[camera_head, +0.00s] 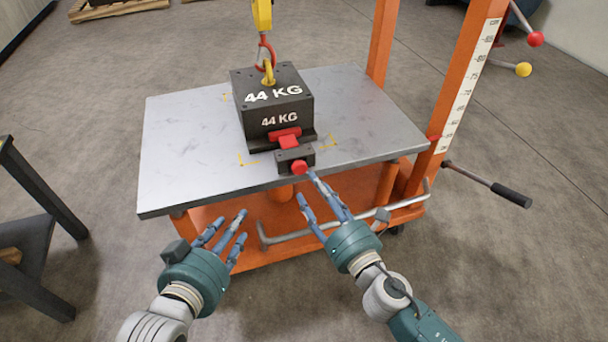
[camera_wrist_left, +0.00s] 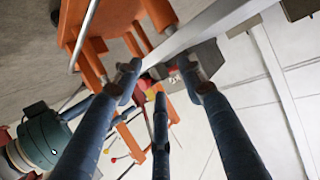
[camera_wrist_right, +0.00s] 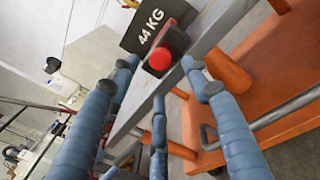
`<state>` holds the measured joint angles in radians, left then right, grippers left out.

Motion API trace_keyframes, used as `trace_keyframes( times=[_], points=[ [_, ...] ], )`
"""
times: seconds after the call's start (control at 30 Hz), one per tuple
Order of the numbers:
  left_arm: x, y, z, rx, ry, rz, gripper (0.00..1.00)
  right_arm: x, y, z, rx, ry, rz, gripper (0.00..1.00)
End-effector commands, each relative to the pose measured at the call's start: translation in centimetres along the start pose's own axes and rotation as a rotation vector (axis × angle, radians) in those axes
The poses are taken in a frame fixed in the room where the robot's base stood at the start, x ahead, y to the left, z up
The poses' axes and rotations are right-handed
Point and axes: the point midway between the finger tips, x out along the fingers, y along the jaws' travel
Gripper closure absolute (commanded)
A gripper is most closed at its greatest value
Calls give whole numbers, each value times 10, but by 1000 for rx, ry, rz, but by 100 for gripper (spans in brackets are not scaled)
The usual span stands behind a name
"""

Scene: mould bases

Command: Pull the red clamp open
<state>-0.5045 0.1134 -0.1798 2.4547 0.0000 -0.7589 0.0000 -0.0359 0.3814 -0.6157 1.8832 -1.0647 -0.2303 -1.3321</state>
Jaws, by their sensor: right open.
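The red clamp (camera_head: 285,137) sits on a black block at the front edge of the grey table, against the foot of the black 44 KG mould block (camera_head: 272,102). Its round red knob (camera_head: 299,167) faces me; in the right wrist view the knob (camera_wrist_right: 177,38) shows below the 44 KG lettering. My right gripper (camera_head: 309,188) is open and empty, with its longest fingertip close to the knob's right side; I cannot tell whether they touch. My left gripper (camera_head: 232,224) is open and empty, in front of the table's edge, left of and lower than the clamp.
The grey table top (camera_head: 185,140) is otherwise bare. Orange posts (camera_head: 465,90) and a black-gripped lever (camera_head: 510,194) stand at the right. A dark bench (camera_head: 30,235) is at the left.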

Motion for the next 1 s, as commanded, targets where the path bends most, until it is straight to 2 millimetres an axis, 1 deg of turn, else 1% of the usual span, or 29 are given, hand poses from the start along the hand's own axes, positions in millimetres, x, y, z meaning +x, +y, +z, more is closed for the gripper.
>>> trace_keyframes(
  times=[0.03,0.1,0.2,0.3,0.5,0.73,0.77,0.8,0.87,0.9,1.0],
  points=[
    [0,0,1,0,-5,0,60,12,1,1,0,-2,2,52],
    [0,0,0,0,2,0,60,25,0,0,1,-2,1,52],
    [1,0,-4,0,20,1,60,42,0,0,1,-1,1,52],
    [2,1,-11,0,51,3,60,54,0,-1,2,0,0,52],
    [2,2,-19,0,81,4,60,66,0,-1,3,1,-1,52],
    [2,2,-20,0,85,4,60,66,0,-1,3,2,-1,52],
    [2,2,-20,0,85,4,60,66,0,-1,3,2,-1,54],
    [2,2,-20,0,85,4,60,66,0,-1,4,2,-1,62],
    [2,2,-20,0,85,4,60,66,0,-1,4,2,-1,74],
    [2,2,-20,0,85,4,60,66,0,-1,3,2,-1,82],
    [2,2,-20,0,85,4,60,66,-1,-1,3,2,-1,100]
  ],
)
